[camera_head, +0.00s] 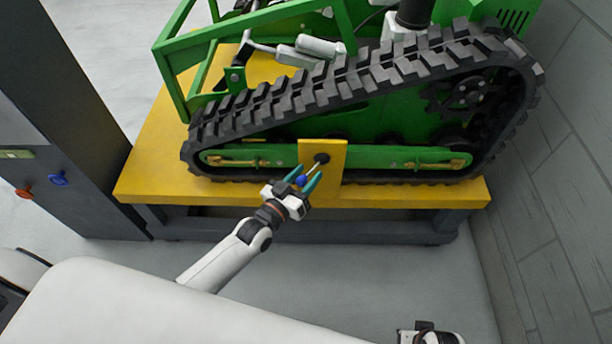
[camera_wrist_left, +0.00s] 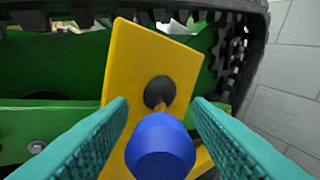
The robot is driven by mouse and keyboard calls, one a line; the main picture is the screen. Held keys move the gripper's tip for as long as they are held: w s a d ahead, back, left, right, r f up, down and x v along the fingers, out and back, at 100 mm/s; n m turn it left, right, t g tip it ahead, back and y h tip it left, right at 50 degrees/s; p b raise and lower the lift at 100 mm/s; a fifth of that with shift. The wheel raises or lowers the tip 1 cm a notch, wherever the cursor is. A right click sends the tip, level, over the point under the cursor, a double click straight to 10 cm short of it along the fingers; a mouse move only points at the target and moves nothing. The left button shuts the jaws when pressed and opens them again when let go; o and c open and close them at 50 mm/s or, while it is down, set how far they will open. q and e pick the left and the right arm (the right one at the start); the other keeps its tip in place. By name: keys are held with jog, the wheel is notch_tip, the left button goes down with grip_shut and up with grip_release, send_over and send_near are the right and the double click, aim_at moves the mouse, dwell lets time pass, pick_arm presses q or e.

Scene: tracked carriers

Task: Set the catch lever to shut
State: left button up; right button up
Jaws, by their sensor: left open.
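The catch lever is a short rod with a round blue knob (camera_head: 301,181). It comes out of a dark round pivot (camera_head: 322,157) on a yellow plate (camera_head: 334,178) at the side of the green tracked carrier (camera_head: 285,153). In the head view the rod points down and left from the pivot. My left gripper (camera_head: 304,183) is open, with its teal fingers on either side of the knob. In the left wrist view the knob (camera_wrist_left: 160,148) sits between the fingers, with a gap showing at each side. My right gripper's fingers are not in view.
The carrier stands on a yellow-topped bench (camera_head: 150,175) with a dark frame. A dark cabinet (camera_head: 85,150) with a blue knob (camera_head: 58,178) and a red button (camera_head: 24,192) stands at the left. A grey block wall (camera_head: 560,190) closes the right side. The floor before the bench is clear.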

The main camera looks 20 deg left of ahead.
pick_arm(q)
jog(key=shift+w+d, duration=0.1)
jog(key=shift+w, duration=0.1)
grip_shut()
dwell(0.3)
